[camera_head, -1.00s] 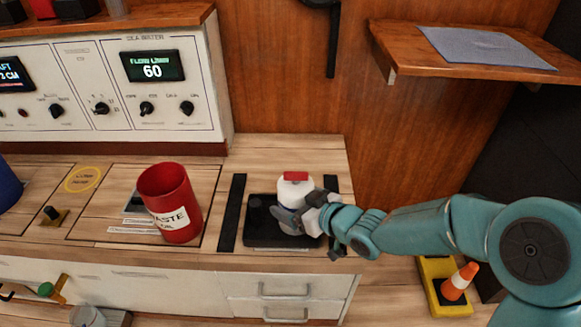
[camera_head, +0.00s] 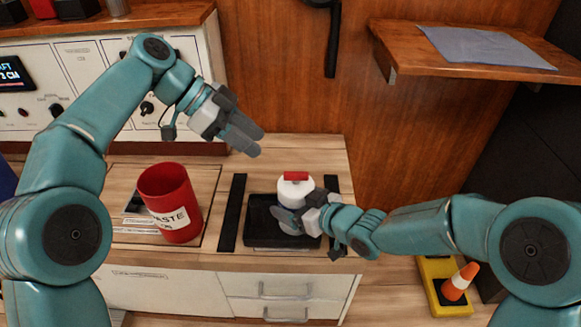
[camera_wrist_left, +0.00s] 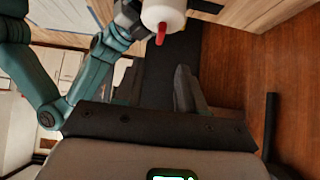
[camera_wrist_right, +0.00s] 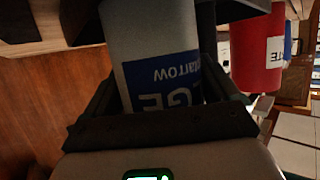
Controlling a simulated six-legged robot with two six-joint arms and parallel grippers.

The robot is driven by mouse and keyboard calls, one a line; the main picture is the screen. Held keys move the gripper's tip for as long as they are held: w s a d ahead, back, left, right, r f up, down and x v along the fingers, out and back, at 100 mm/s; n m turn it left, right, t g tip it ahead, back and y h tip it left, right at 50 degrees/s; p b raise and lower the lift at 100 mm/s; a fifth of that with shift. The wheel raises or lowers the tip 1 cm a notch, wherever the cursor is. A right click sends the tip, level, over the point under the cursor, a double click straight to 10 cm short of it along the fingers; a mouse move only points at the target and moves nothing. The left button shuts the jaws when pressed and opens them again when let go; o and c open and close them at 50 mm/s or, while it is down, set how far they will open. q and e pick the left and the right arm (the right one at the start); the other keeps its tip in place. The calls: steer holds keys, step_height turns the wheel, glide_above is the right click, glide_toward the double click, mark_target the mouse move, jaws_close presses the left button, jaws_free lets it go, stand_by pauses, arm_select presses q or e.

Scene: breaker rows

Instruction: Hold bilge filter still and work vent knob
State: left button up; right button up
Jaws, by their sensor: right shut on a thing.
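The bilge filter (camera_head: 294,190) is a white upright cylinder in the black tray, with a red vent knob (camera_head: 296,176) on its top. My right gripper (camera_head: 300,218) is shut around the filter's body from the right. In the right wrist view the filter (camera_wrist_right: 150,35) stands between the fingers, its blue label partly hidden. My left gripper (camera_head: 243,138) is open and empty, above and to the left of the knob, apart from it. In the left wrist view the red knob (camera_wrist_left: 160,33) shows beyond the fingers, near the top edge.
The black tray (camera_head: 262,236) sits on the wooden counter between two dark strips. A red waste cup (camera_head: 168,200) stands left of the tray. A wooden shelf with a grey cloth (camera_head: 485,46) juts out at upper right. The back wall carries a control panel (camera_head: 80,75).

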mark_target(295, 173)
arm_select(q)
steer(key=x, duration=1.1)
steer(key=shift+f, duration=0.1)
jaws_close()
